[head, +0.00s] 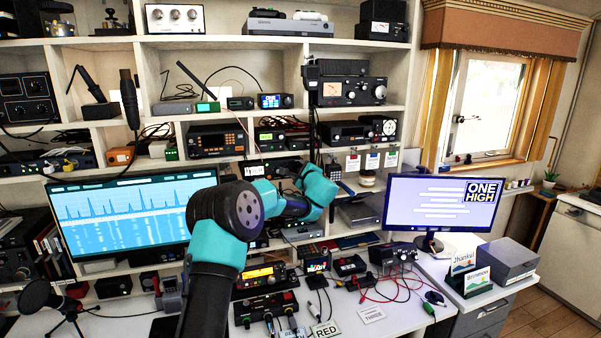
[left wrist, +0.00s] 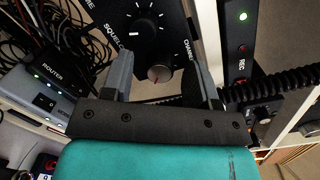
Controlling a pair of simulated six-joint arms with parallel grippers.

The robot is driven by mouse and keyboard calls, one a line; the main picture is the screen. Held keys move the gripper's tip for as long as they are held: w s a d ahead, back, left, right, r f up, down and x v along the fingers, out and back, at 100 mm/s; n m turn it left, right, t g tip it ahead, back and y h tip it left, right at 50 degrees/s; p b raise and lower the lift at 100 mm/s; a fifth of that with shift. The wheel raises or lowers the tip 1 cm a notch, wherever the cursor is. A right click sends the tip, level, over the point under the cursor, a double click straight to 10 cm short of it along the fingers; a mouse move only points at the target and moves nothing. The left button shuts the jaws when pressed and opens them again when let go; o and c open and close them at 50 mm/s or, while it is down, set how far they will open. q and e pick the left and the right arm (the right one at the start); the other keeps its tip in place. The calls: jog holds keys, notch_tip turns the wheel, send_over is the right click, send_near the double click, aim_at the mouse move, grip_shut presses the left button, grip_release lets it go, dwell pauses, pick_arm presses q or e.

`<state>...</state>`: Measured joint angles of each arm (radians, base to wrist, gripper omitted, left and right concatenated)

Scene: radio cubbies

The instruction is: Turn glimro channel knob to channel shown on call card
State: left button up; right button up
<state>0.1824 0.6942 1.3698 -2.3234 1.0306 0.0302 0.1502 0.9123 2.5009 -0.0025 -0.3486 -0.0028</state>
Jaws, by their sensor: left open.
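In the left wrist view, a dark radio panel (left wrist: 177,20) carries a large black dial (left wrist: 146,22) ringed by white marks and a silver-faced knob (left wrist: 159,73) with a red mark. Labels beginning SQUELC and CHANN show beside them; I cannot tell which label belongs to which knob. My left gripper (left wrist: 164,80) is open, its fingers on either side of the silver-faced knob; contact is unclear. In the head view my left gripper (head: 330,168) is at the middle shelves, and the panel is mostly hidden. A white card (head: 371,314) on the desk reads THREE. My right gripper is not in view.
A router (left wrist: 45,88) and tangled cables lie left of the panel; a coiled cord (left wrist: 255,88) lies right. The desk holds a RED card (head: 325,330), several devices and red leads. A monitor (head: 440,212) reads ONE HIGH. Name cards (head: 465,262) stand at right.

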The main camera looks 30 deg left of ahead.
pick_arm(q)
jog(key=c, duration=0.9)
jog(key=shift+n, duration=0.3)
jog(key=n, duration=0.7)
jog(key=shift+n+h, duration=0.4)
